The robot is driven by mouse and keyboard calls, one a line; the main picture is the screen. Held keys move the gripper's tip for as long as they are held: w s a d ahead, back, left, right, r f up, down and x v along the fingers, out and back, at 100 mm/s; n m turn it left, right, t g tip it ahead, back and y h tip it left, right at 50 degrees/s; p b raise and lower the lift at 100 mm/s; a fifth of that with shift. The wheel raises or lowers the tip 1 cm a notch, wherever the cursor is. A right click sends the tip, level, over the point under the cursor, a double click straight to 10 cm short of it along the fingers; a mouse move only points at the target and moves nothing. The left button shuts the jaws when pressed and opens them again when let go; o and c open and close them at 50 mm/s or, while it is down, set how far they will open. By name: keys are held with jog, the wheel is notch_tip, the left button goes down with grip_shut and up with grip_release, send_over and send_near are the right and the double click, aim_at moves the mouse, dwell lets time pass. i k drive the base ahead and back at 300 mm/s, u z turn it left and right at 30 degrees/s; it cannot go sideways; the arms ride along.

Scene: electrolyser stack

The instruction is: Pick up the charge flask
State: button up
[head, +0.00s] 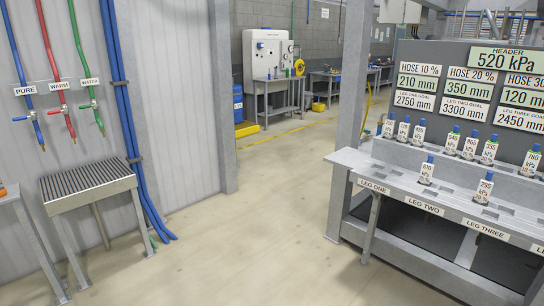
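I cannot pick out a charge flask for certain in the head view. Several small labelled canisters with blue or green tops stand on the grey bench at the right. One canister (427,170) stands at the front above the LEG ONE and LEG TWO labels, and another canister (484,188) stands above LEG THREE. More canisters, such as one with a green top (489,150), stand in a row on the raised shelf behind. Their small print is hard to read. My gripper is not in view.
The grey bench (345,158) has a front edge and legs at right. At left, a slatted stand (90,182) sits under PURE, WARM and WATER taps (65,111). A partly cut-off table (10,196) is at the left edge. The middle floor (235,230) is clear.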

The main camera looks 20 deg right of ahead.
aim_at(427, 168)
jog(key=z, duration=0.4)
jog(key=i, duration=1.2)
jog(key=z, duration=0.4)
